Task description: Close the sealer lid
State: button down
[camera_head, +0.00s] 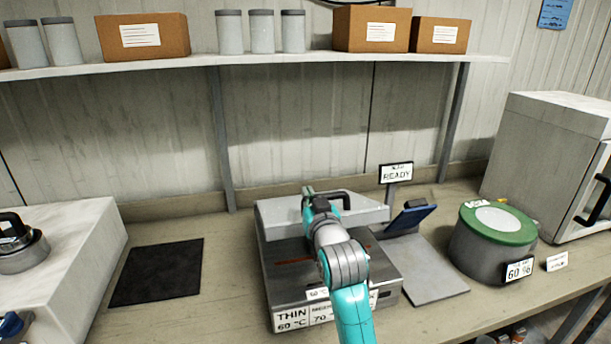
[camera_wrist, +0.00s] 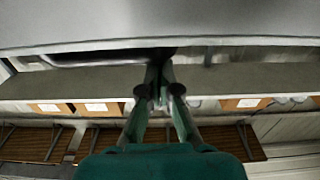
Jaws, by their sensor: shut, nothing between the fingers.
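The sealer (camera_head: 275,268) is a metal box on the bench with temperature labels on its front. Its pale grey lid (camera_head: 275,213) stands raised at the back, with the dark bed showing in front of it. A black handle (camera_head: 341,195) is on the lid. My gripper (camera_head: 308,193) reaches over the bed to the lid beside the handle; my arm hides part of both. In the wrist view my gripper (camera_wrist: 158,70) is shut and empty, its tips close to the lid's underside or edge (camera_wrist: 160,22) and the dark handle (camera_wrist: 105,59). I cannot tell whether they touch.
A "READY" sign (camera_head: 396,173), a blue tablet-like panel (camera_head: 414,217) and a grey plate (camera_head: 428,270) stand right of the sealer. A green-topped round container (camera_head: 478,250) is farther right. A black mat (camera_head: 157,272) lies left. A shelf (camera_head: 205,60) runs above.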

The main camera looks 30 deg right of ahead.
jog(key=s+f, duration=0.1)
jog(key=f, duration=0.1)
jog(key=s+f, duration=0.1)
jog(key=f, duration=0.2)
jog(key=s+a+f, duration=0.1)
jog(key=f, duration=0.1)
jog(key=shift+s+f, duration=0.25)
jog(key=shift+f, duration=0.05)
jog(key=shift+r, duration=0.1)
